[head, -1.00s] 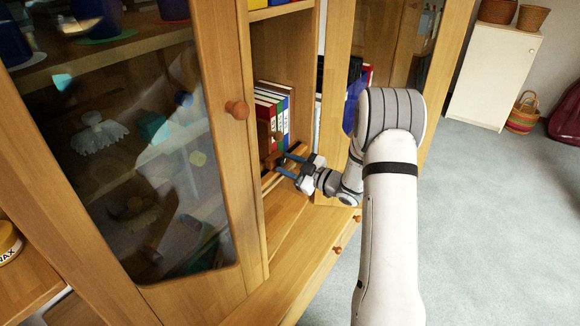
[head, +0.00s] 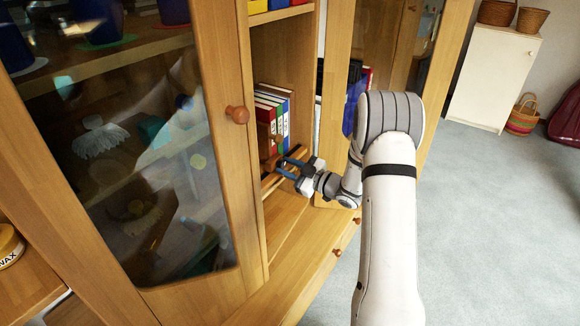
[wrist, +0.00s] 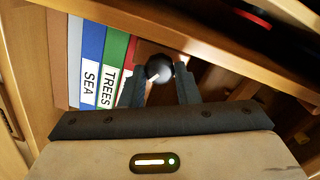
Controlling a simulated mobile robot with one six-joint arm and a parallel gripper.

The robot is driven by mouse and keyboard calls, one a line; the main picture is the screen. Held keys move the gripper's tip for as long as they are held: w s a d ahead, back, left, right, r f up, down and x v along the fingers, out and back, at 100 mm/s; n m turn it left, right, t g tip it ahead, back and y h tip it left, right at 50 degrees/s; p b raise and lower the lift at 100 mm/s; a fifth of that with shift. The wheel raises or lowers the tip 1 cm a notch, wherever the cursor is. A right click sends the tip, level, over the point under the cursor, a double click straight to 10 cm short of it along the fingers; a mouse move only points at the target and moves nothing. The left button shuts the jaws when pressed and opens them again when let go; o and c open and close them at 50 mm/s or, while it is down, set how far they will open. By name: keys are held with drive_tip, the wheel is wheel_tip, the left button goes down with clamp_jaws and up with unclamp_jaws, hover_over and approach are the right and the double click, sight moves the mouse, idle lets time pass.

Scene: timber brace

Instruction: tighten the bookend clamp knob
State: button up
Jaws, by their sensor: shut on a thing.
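The clamp knob (wrist: 160,68) is a dark round ball in the wrist view, between the tips of my two fingers. My gripper (wrist: 160,88) is shut on it. In the head view my gripper (head: 281,163), with blue-grey fingers, reaches into the cabinet at the low shelf, in front of the books. The knob is too small and covered to make out clearly in the head view.
Upright books (head: 284,112) stand in the compartment; blue SEA (wrist: 91,62) and green TREES (wrist: 112,70) spines show in the wrist view. Grey floor lies open at right.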

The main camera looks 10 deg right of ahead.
drive_tip(key=m+p, duration=0.4)
drive_tip(key=m, duration=0.1)
drive_tip(key=shift+r+m+p, duration=0.2)
drive_tip(key=shift+m+p, duration=0.1)
drive_tip(key=shift+p, duration=0.05)
drive_tip(key=m+p, duration=0.4)
drive_tip(key=m, duration=0.2)
drive_tip(key=shift+w+f, duration=0.1)
idle(0.4)
drive_tip(key=o, duration=0.7)
drive_tip(key=shift+f, duration=0.1)
drive_tip(key=shift+d, duration=0.1)
drive_tip(key=v, duration=0.7)
drive_tip(key=shift+s+d+p, duration=0.25)
drive_tip(key=shift+s+p, duration=0.05)
drive_tip(key=shift+p, duration=0.15)
